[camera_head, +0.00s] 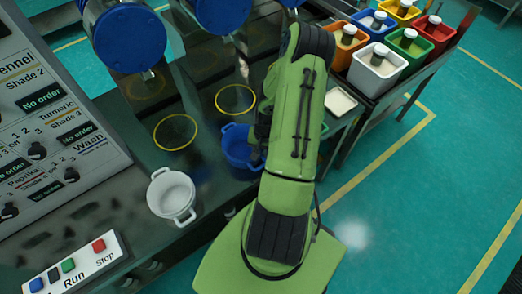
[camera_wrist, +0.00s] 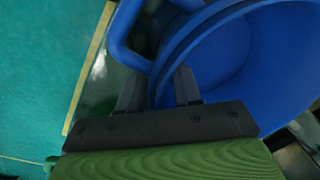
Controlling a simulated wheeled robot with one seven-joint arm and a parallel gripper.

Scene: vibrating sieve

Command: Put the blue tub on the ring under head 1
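The blue tub (camera_head: 237,152) is upright near the bench's front edge, right of the yellow rings. In the wrist view the tub (camera_wrist: 270,60) fills the upper right, with its looped handle at the upper left. My gripper (camera_wrist: 160,88) has one finger on each side of the tub's rim and looks closed on it. In the head view my arm hides most of the gripper. One yellow ring (camera_head: 175,132) lies under the nearer blue-capped head (camera_head: 130,38). Another ring (camera_head: 235,100) lies behind it to the right. No head number is legible. I cannot tell whether the tub touches the bench.
A white tub (camera_head: 172,200) stands on the bench left of the blue tub. A control panel (camera_head: 45,110) and a button box (camera_head: 75,268) are at the left. Several coloured containers and a white bin (camera_head: 377,70) stand at the upper right. The nearer ring is empty.

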